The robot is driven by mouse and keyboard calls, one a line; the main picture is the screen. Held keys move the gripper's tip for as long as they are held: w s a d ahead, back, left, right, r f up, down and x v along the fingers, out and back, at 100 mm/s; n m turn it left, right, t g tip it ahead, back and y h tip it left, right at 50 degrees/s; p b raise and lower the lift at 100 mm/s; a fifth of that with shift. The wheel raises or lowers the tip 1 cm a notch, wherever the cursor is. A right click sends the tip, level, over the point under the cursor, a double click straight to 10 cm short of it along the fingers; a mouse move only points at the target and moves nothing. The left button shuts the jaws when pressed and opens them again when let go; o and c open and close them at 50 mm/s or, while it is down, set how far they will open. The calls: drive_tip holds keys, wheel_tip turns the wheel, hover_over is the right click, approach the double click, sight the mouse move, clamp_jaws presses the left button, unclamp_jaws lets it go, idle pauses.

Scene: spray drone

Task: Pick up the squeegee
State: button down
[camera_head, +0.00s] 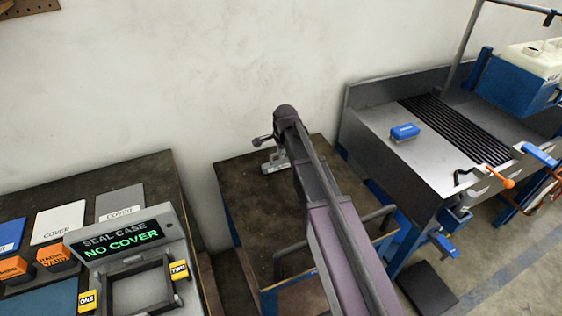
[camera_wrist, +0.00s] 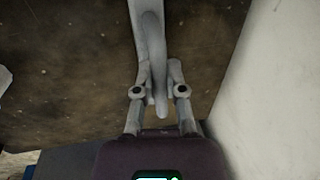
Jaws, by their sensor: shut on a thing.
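My gripper (camera_wrist: 159,82) is shut on a pale grey handle, which I take to be the squeegee's (camera_wrist: 150,40). The handle runs up between the two fingers, and its tip sticks out below them towards the palm. The squeegee's far end is outside the wrist view. In the head view my arm hides most of the gripper and the squeegee. A small grey piece with a pale label (camera_head: 276,167) shows beside the arm's end, over the dark table (camera_head: 245,200). I cannot tell whether the squeegee touches the table.
A white wall stands close behind the table. At right is a metal sink bench (camera_head: 380,148) with a blue block (camera_head: 404,131) and a jug (camera_head: 530,58). At left, a bench holds a display case (camera_head: 120,240) and cover plates (camera_head: 60,222).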

drive_tip(key=shift+r, duration=0.2)
wheel_tip(320, 180, up, 10)
drive_tip(key=p, duration=1)
drive_tip(key=shift+f, duration=0.2)
drive_tip(key=shift+r, duration=0.1)
idle(0.6)
